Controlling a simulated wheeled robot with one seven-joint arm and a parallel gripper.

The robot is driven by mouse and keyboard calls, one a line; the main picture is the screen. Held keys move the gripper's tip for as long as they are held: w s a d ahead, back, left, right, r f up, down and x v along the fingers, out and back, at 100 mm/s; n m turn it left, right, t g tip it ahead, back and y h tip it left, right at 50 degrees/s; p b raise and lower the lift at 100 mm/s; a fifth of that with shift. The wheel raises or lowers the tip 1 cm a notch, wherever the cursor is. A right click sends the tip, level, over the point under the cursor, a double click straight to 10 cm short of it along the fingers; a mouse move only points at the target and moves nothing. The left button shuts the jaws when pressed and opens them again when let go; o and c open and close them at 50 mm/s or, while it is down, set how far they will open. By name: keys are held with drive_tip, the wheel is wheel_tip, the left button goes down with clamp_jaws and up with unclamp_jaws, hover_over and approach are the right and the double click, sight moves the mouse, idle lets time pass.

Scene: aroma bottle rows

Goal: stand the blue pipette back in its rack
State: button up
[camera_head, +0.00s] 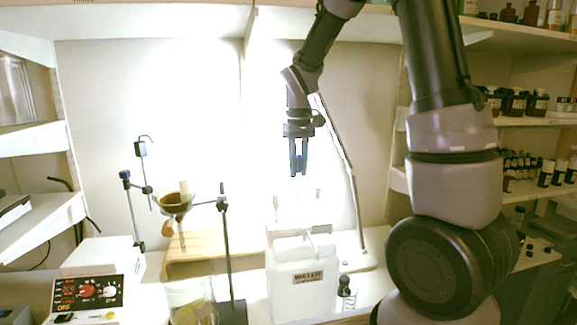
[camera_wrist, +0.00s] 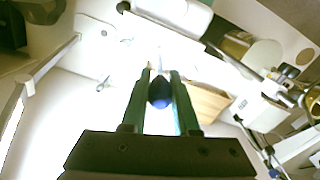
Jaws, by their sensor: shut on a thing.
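My gripper (camera_head: 298,165) points down in the head view, high above the white water container. In the wrist view my gripper (camera_wrist: 160,92) is shut on the blue pipette (camera_wrist: 160,92), whose rounded dark blue top shows between the two fingers. The pipette's lower part is mostly hidden behind that top. In the head view the pipette is hard to make out against the bright wall. The rack cannot be told for certain in either view; faint pale upright shapes (camera_head: 308,205) stand below my gripper, washed out by the light.
A white container marked WATER (camera_head: 303,280) stands below my gripper. To its left are a stand with a funnel (camera_head: 175,203), a glass beaker (camera_head: 192,303) and a white device with dials (camera_head: 95,290). A small dark-capped bottle (camera_head: 344,292) is to its right. Shelves of bottles line the right side.

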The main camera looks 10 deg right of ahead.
sight(298, 200)
drive_tip(key=shift+f, duration=0.1)
drive_tip(key=shift+f, duration=1.85)
drive_tip(key=shift+f, duration=0.65)
drive_tip(key=shift+f, duration=1.1)
drive_tip(key=shift+f, duration=0.15)
drive_tip(key=shift+f, duration=1)
drive_tip(key=o, duration=0.8)
drive_tip(key=shift+c, duration=0.2)
